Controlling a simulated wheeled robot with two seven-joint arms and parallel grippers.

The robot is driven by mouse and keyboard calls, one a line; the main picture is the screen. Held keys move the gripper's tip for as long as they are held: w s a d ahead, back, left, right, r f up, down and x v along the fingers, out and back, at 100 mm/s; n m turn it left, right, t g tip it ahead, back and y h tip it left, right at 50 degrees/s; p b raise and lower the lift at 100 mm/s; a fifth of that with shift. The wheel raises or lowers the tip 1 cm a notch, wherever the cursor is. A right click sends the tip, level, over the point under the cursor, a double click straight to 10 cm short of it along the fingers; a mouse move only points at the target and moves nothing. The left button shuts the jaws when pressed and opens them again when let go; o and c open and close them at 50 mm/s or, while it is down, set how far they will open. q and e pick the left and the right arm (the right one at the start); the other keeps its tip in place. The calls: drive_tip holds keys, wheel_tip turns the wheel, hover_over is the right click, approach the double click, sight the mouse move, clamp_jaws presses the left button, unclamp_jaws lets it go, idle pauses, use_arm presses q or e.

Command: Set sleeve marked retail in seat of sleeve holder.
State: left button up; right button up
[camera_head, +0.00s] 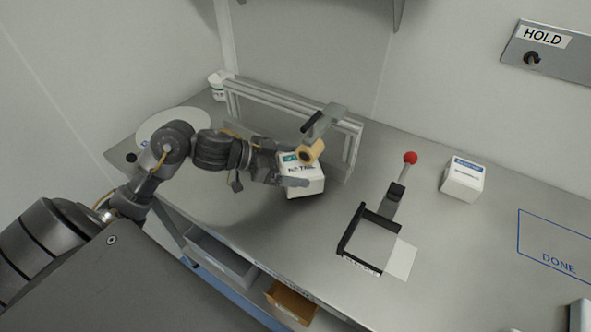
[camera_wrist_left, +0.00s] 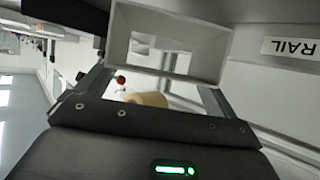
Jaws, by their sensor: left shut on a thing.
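The white sleeve marked retail (camera_head: 303,182) is in my left gripper (camera_head: 287,177), held near the rail frame; whether it touches the table I cannot tell. In the left wrist view the sleeve (camera_wrist_left: 212,62) is a hollow rectangular tube, its open end facing the camera, between the fingers of the left gripper (camera_wrist_left: 155,85). A black L-shaped bracket (camera_head: 347,233) with a lever and red ball knob (camera_head: 410,158) lies on the table to the right; it looks like the sleeve holder. Its seat area is empty. My right gripper is not in view.
A metal rail frame (camera_head: 345,130) stands behind the sleeve, with a tan roller (camera_head: 311,151) close above it. A white box with a blue label (camera_head: 463,182) stands right of the knob. A blue DONE outline (camera_head: 548,228) marks clear table at far right.

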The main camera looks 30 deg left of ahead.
use_arm(q)
drive_tip(key=shift+w+d, duration=0.25)
drive_tip(key=shift+d, duration=0.05)
drive_tip(key=shift+f, duration=1.75)
drive_tip(key=shift+s+f, duration=0.1)
drive_tip(key=o, duration=0.6)
